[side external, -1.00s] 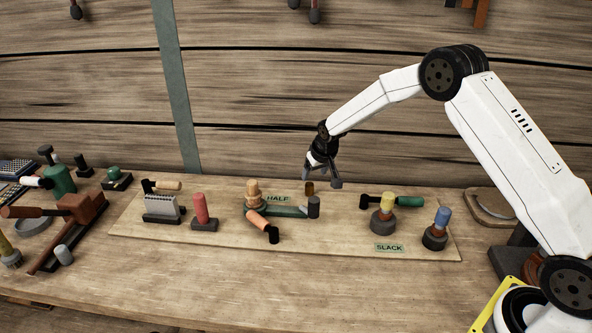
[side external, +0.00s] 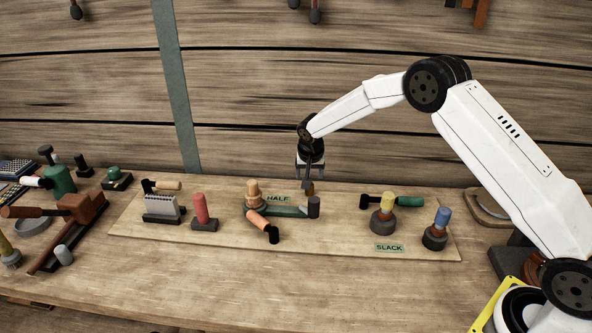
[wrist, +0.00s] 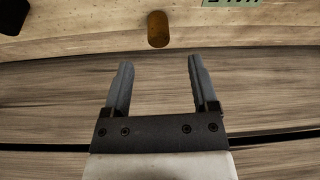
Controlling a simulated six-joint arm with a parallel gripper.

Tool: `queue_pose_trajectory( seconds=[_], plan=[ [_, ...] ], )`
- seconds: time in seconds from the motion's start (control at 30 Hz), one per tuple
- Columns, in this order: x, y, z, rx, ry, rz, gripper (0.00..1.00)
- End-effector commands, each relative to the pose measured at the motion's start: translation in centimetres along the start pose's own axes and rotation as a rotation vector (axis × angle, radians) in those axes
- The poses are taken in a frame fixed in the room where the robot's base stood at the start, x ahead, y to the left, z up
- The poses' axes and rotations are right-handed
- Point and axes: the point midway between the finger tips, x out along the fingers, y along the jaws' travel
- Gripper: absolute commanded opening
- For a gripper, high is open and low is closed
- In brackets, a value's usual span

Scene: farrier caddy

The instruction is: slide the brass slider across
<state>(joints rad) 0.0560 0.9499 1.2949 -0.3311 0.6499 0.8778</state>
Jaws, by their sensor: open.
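A small brass-brown upright cylinder (side external: 310,188), the only brass-looking piece near me, stands at the board's far edge behind the green rail. In the wrist view the same cylinder (wrist: 158,29) shows ahead of the space between my fingertips. My gripper (side external: 304,180) points down, with its fingers close to the cylinder and partly overlapping it in the side view. In the wrist view my gripper (wrist: 158,64) is open and empty, and no contact shows. A green rail (side external: 288,211) has a tan stacked knob (side external: 253,193) at its left end and a dark grey post (side external: 314,207) at its right.
The board (side external: 340,247) carries a HALF label (side external: 278,198) and a SLACK label (side external: 389,247). An orange-handled piece (side external: 259,222) lies before the rail. Yellow-topped (side external: 387,200) and blue-topped (side external: 442,218) knobs stand right; a red post (side external: 201,208) stands left. The wall is close behind.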

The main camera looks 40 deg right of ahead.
Motion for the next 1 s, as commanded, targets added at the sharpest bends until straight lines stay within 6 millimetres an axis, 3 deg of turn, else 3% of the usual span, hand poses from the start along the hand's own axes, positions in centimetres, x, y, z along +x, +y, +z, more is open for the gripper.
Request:
queue_pose_trajectory(
  seconds=[0.4, 0.77, 1.0],
  plan=[
    [-0.5, -0.6, -0.3, 0.257, 0.054, 0.099, 0.76],
    [-0.2, -0.6, -0.4, 0.270, 0.056, 0.104, 0.76],
    [1.5, -0.4, -0.5, 0.270, 0.055, 0.103, 0.76]
  ],
)
